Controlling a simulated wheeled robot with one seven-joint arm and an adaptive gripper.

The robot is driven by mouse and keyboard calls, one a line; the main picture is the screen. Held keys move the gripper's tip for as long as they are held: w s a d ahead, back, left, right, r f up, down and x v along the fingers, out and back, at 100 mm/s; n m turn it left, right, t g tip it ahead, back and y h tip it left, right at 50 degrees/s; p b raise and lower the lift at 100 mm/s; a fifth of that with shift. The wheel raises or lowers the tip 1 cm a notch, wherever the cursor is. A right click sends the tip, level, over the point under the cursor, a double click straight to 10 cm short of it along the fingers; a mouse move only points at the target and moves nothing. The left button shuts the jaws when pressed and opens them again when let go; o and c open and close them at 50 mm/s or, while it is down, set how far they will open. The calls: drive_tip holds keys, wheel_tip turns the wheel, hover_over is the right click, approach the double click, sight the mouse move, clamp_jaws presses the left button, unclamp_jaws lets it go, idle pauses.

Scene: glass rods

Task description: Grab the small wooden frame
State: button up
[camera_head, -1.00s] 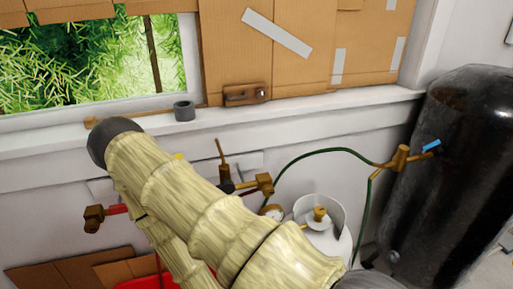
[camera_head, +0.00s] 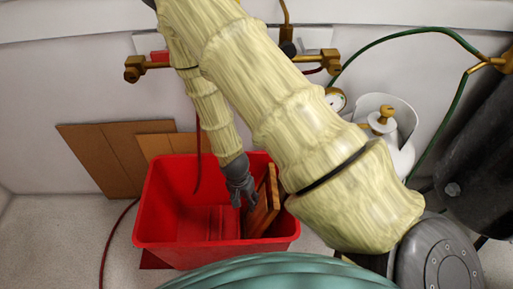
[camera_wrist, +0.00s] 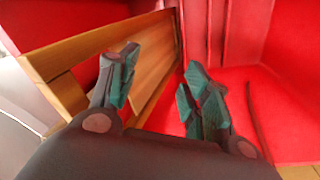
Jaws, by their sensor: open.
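The small wooden frame (camera_head: 266,203) stands tilted in the right side of a red bin, leaning toward its right wall. In the wrist view the frame (camera_wrist: 85,52) fills the left and upper middle, with its rim and inner panel showing. My gripper (camera_head: 240,192) reaches down into the bin, just left of the frame. In the wrist view my gripper (camera_wrist: 163,85) is open, its fingers wide apart with nothing held. The left finger overlaps the frame in the picture; I cannot tell whether it touches. The frame's lower end is partly hidden.
The red bin (camera_head: 165,215) has walls around my gripper; a dark red cord hangs over its back. Brown boards (camera_head: 95,160) lean on the wall behind. A white gas tank (camera_head: 400,150) and a black cylinder (camera_head: 480,170) stand at right.

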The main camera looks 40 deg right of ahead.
drive_tip(key=shift+w+d+f+m+g+h+b, duration=0.4)
drive_tip(key=shift+w+d+f+m+b, duration=1.6)
drive_tip(key=shift+b, duration=1.75)
drive_tip(key=shift+w+d+f+m+g+h+b, duration=0.25)
drive_tip(key=shift+w+d+f+m+h+b, duration=0.65)
drive_tip(key=shift+f+m+b, duration=1.95)
drive_tip(key=shift+w+d+f+m+g+h+b, duration=0.1)
drive_tip(key=shift+w+d+f+m+g+b, duration=0.25)
drive_tip(key=shift+w+d+f+m+b, duration=3)
drive_tip(key=shift+s+a+f+n+b, duration=0.5)
drive_tip(key=shift+s+f+n+b, duration=0.4)
drive_tip(key=shift+b, duration=0.65)
drive_tip(key=shift+s+a+f+n+b, duration=0.45)
drive_tip(key=shift+s+f+n+b, duration=0.4)
drive_tip(key=shift+b, duration=0.7)
drive_tip(key=shift+w, duration=0.1)
drive_tip(key=shift+c, duration=0.2)
clamp_jaws()
